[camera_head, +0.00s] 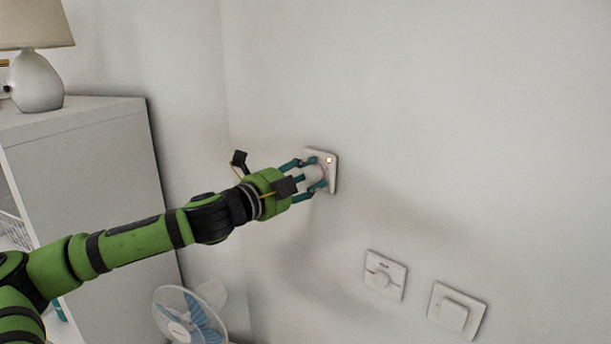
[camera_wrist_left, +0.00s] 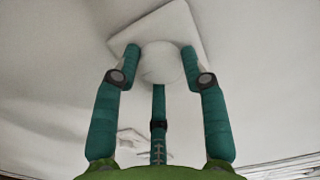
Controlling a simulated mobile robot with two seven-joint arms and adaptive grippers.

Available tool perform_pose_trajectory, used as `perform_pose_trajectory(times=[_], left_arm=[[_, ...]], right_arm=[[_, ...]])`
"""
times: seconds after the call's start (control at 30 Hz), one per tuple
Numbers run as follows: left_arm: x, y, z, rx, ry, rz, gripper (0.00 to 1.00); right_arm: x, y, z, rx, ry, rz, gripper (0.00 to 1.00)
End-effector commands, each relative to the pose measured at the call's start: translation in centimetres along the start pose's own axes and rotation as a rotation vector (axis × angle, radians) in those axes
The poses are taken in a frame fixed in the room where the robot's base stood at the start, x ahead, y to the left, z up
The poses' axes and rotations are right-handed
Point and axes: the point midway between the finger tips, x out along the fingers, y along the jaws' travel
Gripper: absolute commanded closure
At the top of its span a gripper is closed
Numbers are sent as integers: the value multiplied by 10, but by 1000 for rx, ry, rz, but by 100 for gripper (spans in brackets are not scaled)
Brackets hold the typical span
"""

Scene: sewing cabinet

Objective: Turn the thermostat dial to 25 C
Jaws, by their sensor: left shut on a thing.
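The thermostat is a white square plate (camera_head: 331,177) on the wall, with a small lit spot near its top right. Its round white dial (camera_head: 316,174) faces my left gripper (camera_head: 312,178). In the left wrist view the plate (camera_wrist_left: 188,22) looks tilted and the dial (camera_wrist_left: 161,63) sits between the teal fingers of my left gripper (camera_wrist_left: 160,70). My left gripper is shut on the dial. The fingers hide part of the dial, and I cannot read any temperature marks. My right gripper is not in view.
A white cabinet (camera_head: 95,180) with a lamp (camera_head: 37,80) stands at the left. A fan (camera_head: 188,315) is at the bottom. The wall to the right is clear.

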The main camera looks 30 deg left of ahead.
Motion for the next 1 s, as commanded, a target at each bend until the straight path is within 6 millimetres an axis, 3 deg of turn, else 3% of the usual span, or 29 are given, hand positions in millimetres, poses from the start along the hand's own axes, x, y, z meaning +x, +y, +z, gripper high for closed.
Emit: perform_pose_trajectory(times=[0.23,0.27,0.3,0.73,1.0], left_arm=[[0,-1,0,0,-1,-1,89],[0,-1,0,0,-1,-1,49],[0,-1,0,0,-1,-1,33],[-2,0,1,0,-3,0,32],[-23,0,3,7,-7,1,32]], right_arm=[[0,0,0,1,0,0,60],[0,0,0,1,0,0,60],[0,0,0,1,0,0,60],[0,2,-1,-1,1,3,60],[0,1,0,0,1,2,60]])
